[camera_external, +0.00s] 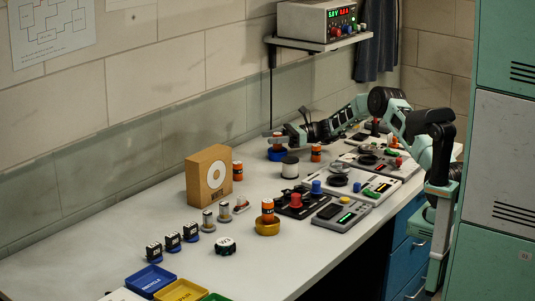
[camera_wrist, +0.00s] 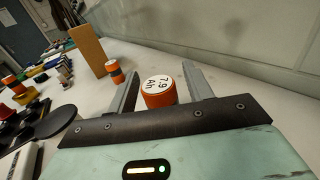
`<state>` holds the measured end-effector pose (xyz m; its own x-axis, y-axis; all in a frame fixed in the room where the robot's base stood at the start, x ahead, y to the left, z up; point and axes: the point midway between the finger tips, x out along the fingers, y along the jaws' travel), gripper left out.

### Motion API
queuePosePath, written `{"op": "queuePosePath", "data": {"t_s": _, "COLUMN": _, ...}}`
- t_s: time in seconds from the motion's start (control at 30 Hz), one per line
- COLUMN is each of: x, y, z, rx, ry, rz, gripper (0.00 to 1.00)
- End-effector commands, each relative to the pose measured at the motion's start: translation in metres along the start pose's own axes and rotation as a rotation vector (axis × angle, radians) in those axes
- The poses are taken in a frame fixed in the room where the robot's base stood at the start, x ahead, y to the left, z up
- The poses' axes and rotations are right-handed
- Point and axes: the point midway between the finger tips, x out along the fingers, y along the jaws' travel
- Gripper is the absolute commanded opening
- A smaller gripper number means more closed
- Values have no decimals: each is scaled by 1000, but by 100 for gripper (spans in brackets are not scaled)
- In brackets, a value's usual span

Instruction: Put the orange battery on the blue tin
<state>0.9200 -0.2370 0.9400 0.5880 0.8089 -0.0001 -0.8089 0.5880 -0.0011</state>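The orange battery (camera_wrist: 158,92), with a white top marked 7.9 Ah, stands between the two fingers of my gripper (camera_wrist: 163,80) in the wrist view. Narrow gaps show on both sides of it, so my gripper looks open around it. In the external view my gripper (camera_external: 276,138) is at the far end of the bench near the wall. The blue tin (camera_external: 277,156) is directly below it, and the battery (camera_external: 277,146) appears to stand upright on the tin. The fingers partly cover the battery there. The tin is hidden in the wrist view.
A white cylinder (camera_external: 290,167) and another orange battery (camera_external: 316,153) stand close by. A tan box (camera_external: 209,175) has an orange battery (camera_external: 238,171) beside it. Panels with knobs line the bench's right side.

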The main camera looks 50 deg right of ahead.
Motion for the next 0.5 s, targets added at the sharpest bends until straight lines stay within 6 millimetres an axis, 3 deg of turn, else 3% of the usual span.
{"op": "queuePosePath", "data": {"t_s": 0.17, "x": 0, "y": 0, "z": 4, "rx": -1, "ry": 0, "rz": 0, "gripper": 51}}
{"op": "queuePosePath", "data": {"t_s": 0.27, "x": -10, "y": -1, "z": 3, "rx": 0, "ry": 0, "rz": -2, "gripper": 51}}
{"op": "queuePosePath", "data": {"t_s": 0.5, "x": -58, "y": -1, "z": 3, "rx": 1, "ry": -1, "rz": -5, "gripper": 51}}
